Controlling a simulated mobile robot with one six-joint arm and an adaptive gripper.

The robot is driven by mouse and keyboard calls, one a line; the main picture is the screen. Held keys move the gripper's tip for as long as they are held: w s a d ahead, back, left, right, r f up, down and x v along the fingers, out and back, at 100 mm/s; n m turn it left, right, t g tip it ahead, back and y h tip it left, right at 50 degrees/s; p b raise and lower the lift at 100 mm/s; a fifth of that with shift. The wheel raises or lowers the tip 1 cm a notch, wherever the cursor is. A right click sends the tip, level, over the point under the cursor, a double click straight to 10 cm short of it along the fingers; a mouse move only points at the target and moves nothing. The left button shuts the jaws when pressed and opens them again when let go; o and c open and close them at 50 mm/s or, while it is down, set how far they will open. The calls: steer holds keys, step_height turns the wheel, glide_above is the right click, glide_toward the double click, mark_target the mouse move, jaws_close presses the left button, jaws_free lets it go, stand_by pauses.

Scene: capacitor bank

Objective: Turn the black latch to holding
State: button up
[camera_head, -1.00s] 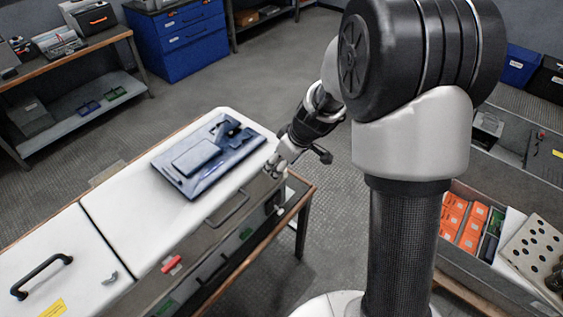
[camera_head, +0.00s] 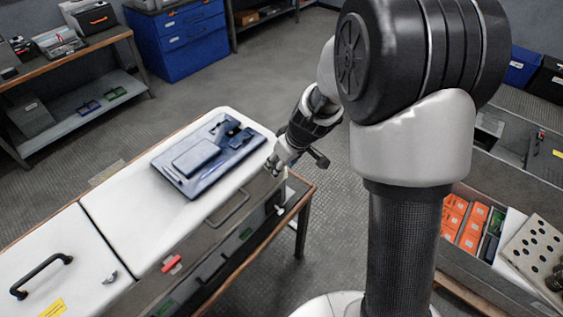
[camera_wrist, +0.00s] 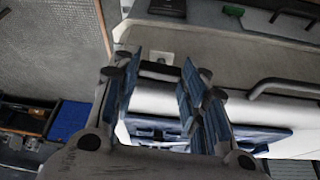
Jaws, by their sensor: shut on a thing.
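The black latch (camera_wrist: 158,69) appears as a small dark piece on the cabinet front, between my fingers in the wrist view. My gripper (camera_wrist: 163,66) has its blue-padded fingers on either side of it and is shut on it. In the head view my gripper (camera_head: 274,167) is at the right front corner of the white-topped cabinet (camera_head: 130,235). The latch cannot be made out there, and its exact angle is unclear in the wrist view.
A blue tray-like panel (camera_head: 207,157) lies on the cabinet top close to my gripper. A grey bar handle (camera_head: 228,208) and a red latch (camera_head: 172,264) are on the front side. A black handle (camera_head: 40,274) is on the left lid. Open floor lies behind the cabinet.

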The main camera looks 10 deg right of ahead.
steer(key=o, duration=1.1)
steer(key=shift+c, duration=0.2)
steer(key=v, duration=1.2)
steer(key=shift+d, duration=0.1)
